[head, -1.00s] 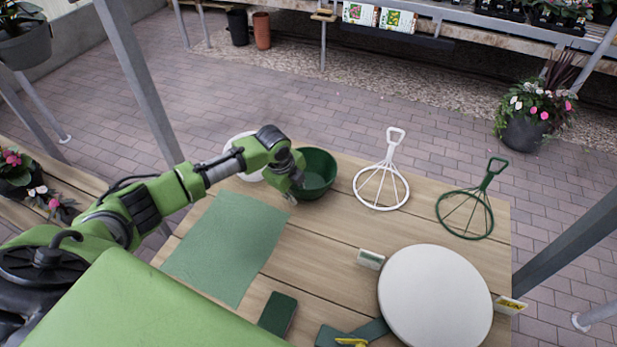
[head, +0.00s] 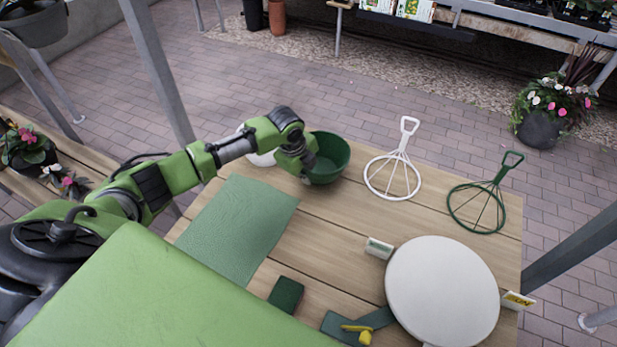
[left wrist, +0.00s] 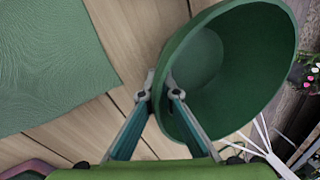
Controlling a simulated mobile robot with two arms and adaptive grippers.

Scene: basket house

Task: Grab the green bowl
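The green bowl (head: 332,160) is at the far side of the wooden table, its hollow facing up in the head view. In the left wrist view the bowl (left wrist: 240,65) fills the upper right, and its near wall passes between the fingertips. My left gripper (head: 305,172) is at the bowl's left side. Its fingers (left wrist: 162,92) are drawn close together on the bowl's wall, one inside and one outside. I cannot tell whether the bowl is clear of the table. My right gripper is not in view.
A white dish (head: 261,158) is partly hidden behind my left arm. A green mat (head: 240,230), a white wire stand (head: 393,178), a green wire stand (head: 476,208) and a round white board (head: 442,292) share the table. Bare planks (head: 325,235) lie in the middle.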

